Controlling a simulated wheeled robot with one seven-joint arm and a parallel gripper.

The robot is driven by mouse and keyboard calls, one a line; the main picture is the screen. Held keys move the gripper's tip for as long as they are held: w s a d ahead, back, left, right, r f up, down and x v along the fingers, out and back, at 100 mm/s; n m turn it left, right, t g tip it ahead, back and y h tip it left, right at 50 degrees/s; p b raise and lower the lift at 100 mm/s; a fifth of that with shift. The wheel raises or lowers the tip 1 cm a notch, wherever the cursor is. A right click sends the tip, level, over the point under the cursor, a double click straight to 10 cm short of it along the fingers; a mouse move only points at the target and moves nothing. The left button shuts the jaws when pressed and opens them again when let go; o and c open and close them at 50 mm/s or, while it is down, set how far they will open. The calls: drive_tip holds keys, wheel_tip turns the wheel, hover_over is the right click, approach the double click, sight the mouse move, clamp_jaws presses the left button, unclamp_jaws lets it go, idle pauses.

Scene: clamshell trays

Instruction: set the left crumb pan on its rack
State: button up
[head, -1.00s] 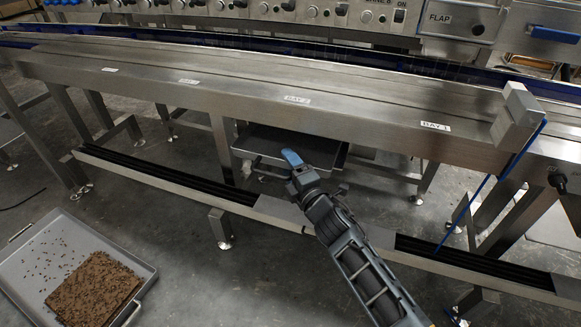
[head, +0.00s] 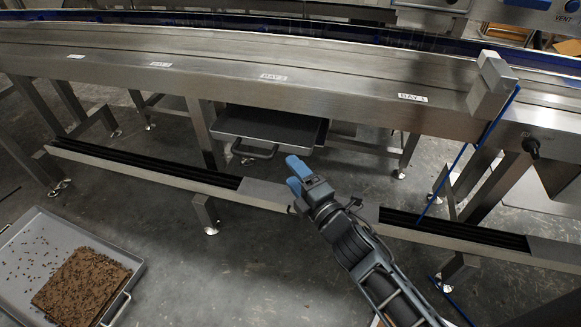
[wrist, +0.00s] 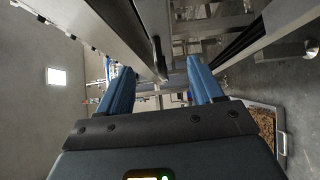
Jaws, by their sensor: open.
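A grey crumb pan (head: 101,236) lies on the floor at the lower left of the head view. A brown slab and loose crumbs are in it, and a handle shows on its right side. It also shows at the lower right of the wrist view (wrist: 262,103). A second, dark pan (head: 266,125) with a front handle sits under the conveyor near the BAY 2 label. My gripper (head: 296,168) is open and empty, in front of the low rail and below that dark pan in the picture. Its blue fingers are apart in the wrist view (wrist: 160,78). I cannot tell which structure is the rack.
The steel conveyor (head: 180,85) with bay labels runs across the scene. A low rail (head: 150,168) with black strips runs in front of its legs. A blue cord (head: 470,160) hangs at the right. The floor (head: 220,275) between the floor pan and my arm is clear.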

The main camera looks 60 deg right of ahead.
drive_tip(key=shift+s+a, duration=0.2)
drive_tip(key=shift+s, duration=0.05)
drive_tip(key=s+a+m+y, duration=0.2)
drive_tip(key=s+a+m, duration=0.2)
drive_tip(key=s+a, duration=0.45)
drive_tip(key=s+a+r+m+y, duration=0.1)
drive_tip(key=s+a+r+m, duration=0.2)
drive_tip(key=s, duration=0.3)
drive_tip(key=s+a+r+m+g+y, duration=0.1)
drive_tip(key=s+a+r+m+y, duration=0.1)
drive_tip(key=s+a+r+m, duration=0.1)
drive_tip(key=s+a+r+m+g+y, duration=0.1)
drive_tip(key=s+a+r+m+y, duration=0.1)
drive_tip(key=s, duration=0.6)
wheel_tip(320, 180, up, 2)
drive_tip(key=shift+s+a+r+m, duration=0.25)
drive_tip(key=shift+s+a+m, duration=0.1)
drive_tip(key=shift+a+m, duration=0.5)
